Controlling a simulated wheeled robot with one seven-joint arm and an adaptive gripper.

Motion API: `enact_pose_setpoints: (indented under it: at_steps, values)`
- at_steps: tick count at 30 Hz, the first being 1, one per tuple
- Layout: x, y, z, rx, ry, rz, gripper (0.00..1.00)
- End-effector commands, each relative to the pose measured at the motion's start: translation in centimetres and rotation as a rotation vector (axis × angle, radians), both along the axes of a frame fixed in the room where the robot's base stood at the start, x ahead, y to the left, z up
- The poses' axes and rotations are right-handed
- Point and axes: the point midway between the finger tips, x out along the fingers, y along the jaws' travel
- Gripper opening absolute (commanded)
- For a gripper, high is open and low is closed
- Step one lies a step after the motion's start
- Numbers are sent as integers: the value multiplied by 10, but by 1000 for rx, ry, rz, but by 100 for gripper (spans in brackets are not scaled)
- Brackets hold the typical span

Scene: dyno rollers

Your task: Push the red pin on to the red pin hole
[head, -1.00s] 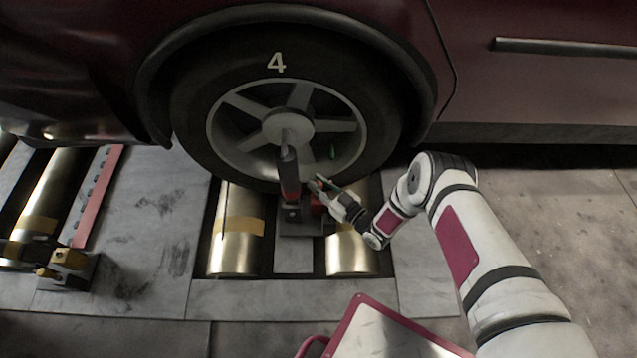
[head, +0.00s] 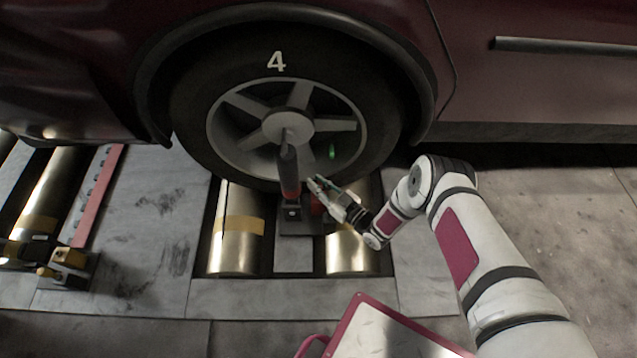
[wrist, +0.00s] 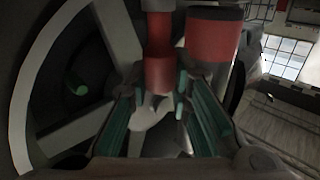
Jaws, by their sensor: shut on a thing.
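In the wrist view, the red pin (wrist: 158,73) is a red cylinder with a grey upper part, between the tips of my gripper (wrist: 162,92). My gripper's green-lined fingers are closed around its lower end. A wider red and dark cylinder (wrist: 212,42) stands just right of it. In the head view, my gripper (head: 315,183) is just right of a dark upright post with a red lower part (head: 291,187), in front of the wheel. A red part (head: 317,205) sits low beside the post's base. I cannot make out the red pin hole in either view.
The car wheel (head: 186,125) marked 4 stands close behind, between brass rollers (head: 237,245). A yellow and dark fixture (head: 68,262) is at the lower left. A red-edged panel (head: 385,335) is in front. Bare floor lies right.

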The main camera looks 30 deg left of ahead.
Motion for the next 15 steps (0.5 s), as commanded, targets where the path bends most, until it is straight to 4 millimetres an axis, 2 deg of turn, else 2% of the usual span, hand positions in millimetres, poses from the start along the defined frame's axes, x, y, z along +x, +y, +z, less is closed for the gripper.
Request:
enact_pose_setpoints:
  at_steps: [13,14,15]
  values:
    - [0,0,-7,1,0,0,0]
    - [0,0,-7,1,0,0,21]
    - [0,0,-7,1,0,0,30]
